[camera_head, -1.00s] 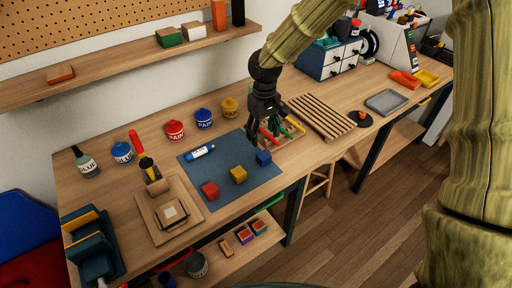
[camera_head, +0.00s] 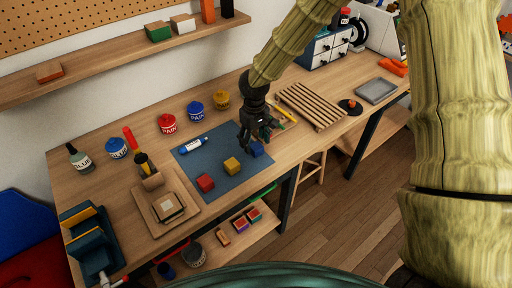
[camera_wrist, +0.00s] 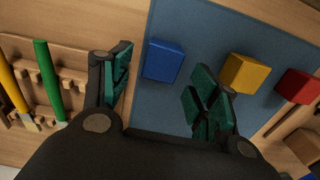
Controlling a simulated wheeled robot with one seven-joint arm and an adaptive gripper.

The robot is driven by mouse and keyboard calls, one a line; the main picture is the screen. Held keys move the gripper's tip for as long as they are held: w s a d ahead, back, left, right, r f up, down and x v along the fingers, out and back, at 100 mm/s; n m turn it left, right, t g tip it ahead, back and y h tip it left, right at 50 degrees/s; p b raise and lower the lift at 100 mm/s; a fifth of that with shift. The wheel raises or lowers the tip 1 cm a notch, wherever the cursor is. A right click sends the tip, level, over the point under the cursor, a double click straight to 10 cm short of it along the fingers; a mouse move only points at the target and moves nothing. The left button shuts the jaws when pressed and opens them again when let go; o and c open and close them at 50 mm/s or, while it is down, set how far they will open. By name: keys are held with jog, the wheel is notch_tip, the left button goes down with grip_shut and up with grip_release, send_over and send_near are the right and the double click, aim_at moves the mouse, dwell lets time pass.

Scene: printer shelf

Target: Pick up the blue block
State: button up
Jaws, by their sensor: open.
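The blue block (camera_head: 256,149) lies on the blue-grey mat (camera_head: 212,184), near its right edge. In the wrist view the blue block (camera_wrist: 163,61) shows between and beyond the spread fingertips, closer to the left one, with no visible contact. My gripper (camera_head: 254,142) hangs just beside and above the block in the head view and partly covers it. Its fingers stand apart and empty, as the wrist view (camera_wrist: 162,88) shows. A yellow block (camera_head: 232,166) and a red block (camera_head: 205,182) lie in a row to the left on the mat.
A blue-and-white tube (camera_head: 193,144) lies on the mat. Paint pots (camera_head: 167,123) stand behind it. A wooden holder with coloured tools (camera_wrist: 66,82) is right beside my gripper. A slatted wooden rack (camera_head: 311,105) lies to the right.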

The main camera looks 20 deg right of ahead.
jog(key=shift+s+f, duration=0.1)
jog(key=shift+f, duration=1.2)
jog(key=c, duration=1)
